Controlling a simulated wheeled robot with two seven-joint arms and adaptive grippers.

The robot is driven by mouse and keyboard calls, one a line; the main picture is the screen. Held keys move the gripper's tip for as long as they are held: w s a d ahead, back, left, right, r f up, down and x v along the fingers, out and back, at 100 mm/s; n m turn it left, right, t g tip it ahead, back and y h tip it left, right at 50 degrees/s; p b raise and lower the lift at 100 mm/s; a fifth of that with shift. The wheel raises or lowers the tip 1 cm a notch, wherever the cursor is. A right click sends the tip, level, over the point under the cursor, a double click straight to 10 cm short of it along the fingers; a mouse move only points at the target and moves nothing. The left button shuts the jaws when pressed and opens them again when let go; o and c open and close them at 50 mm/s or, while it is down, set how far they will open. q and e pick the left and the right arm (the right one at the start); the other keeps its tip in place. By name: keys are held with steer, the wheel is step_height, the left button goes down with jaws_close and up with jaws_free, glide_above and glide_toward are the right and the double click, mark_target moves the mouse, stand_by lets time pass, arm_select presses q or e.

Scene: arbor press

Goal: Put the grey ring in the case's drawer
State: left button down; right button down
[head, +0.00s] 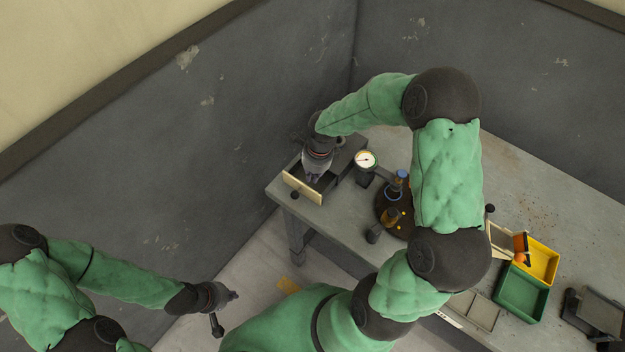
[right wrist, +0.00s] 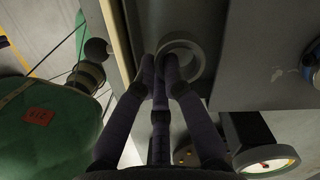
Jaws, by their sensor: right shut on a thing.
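The case (head: 348,153) stands at the table's far left corner with its drawer pulled out; the cream drawer front (head: 302,189) faces the lower left. My right gripper (head: 313,177) reaches down into the open drawer. In the right wrist view, the grey ring (right wrist: 190,50) is at the fingertips of my right gripper (right wrist: 165,68), which is shut on its wall. The ring is over or inside the drawer; whether it touches the bottom I cannot tell. In the head view the ring is not distinguishable. My left gripper (head: 233,296) hangs away from the table, apparently empty.
A dial gauge (head: 365,160) stands right beside the case. A dark round base with blue and brass parts (head: 396,190) is further right. Green (head: 522,292) and yellow (head: 541,262) trays lie at the right. My right arm hides the table's middle.

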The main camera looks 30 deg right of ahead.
mark_target(312, 178)
steer(key=shift+w+f, duration=0.2)
steer(key=shift+f, duration=0.05)
steer(key=shift+d+f+b, duration=0.1)
steer(key=shift+f+b, duration=0.25)
steer(key=shift+f, duration=1.15)
steer(key=shift+f, duration=0.1)
steer(key=shift+f, duration=0.15)
steer(key=c, duration=1.6)
jaws_free()
steer(key=shift+c, duration=0.2)
steer(key=shift+r, duration=0.3)
step_height(312, 178, up, 12)
steer(key=s+d+p, duration=0.1)
steer(key=p, duration=0.1)
